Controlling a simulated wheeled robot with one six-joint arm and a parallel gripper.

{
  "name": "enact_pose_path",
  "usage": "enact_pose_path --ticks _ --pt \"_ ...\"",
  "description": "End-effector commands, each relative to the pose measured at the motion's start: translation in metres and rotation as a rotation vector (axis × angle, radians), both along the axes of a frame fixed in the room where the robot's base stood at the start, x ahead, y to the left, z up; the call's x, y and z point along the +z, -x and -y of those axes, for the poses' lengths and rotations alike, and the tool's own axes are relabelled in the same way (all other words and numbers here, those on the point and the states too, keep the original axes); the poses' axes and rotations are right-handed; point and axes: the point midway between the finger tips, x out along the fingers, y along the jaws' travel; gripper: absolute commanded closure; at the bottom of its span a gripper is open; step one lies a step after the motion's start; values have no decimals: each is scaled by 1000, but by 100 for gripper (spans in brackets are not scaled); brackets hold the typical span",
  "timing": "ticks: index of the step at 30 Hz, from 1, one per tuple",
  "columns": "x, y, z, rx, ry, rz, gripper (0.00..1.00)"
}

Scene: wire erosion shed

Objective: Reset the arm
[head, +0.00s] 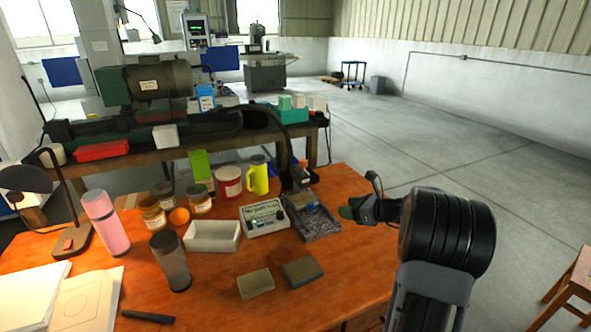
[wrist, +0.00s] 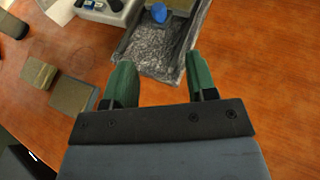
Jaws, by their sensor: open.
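My gripper (head: 352,210) is at the right edge of the orange wooden table, on the end of my dark arm. In the wrist view my gripper (wrist: 161,90) shows two green fingers set well apart with nothing between them. It is open and empty, above the table. A grey plastic-lined tray (wrist: 188,62) lies just beyond the fingertips in that view. The same tray (head: 322,226) lies left of my gripper in the head view.
A wooden stool (head: 575,289) stands at right. Open floor lies behind.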

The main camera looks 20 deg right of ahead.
Motion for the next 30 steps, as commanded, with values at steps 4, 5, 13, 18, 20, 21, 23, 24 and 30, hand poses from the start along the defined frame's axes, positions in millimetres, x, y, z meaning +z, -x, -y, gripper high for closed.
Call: enact_pose_path --ticks 4,5,13,18,20,21,23,24,30 --pt "0 0 0 14 33 20 48" --pt "-2 0 1 26 59 28 48" --pt "-40 76 -46 571 624 10 48" --pt "2 147 -104 1200 1082 125 48" --pt "20 168 -119 1406 1225 183 48" --pt "33 180 -127 1528 1310 220 48" --pt "50 196 -137 1683 1423 274 48" --pt "62 204 -143 1765 1489 306 48" --pt "110 229 -170 1950 1714 433 48"
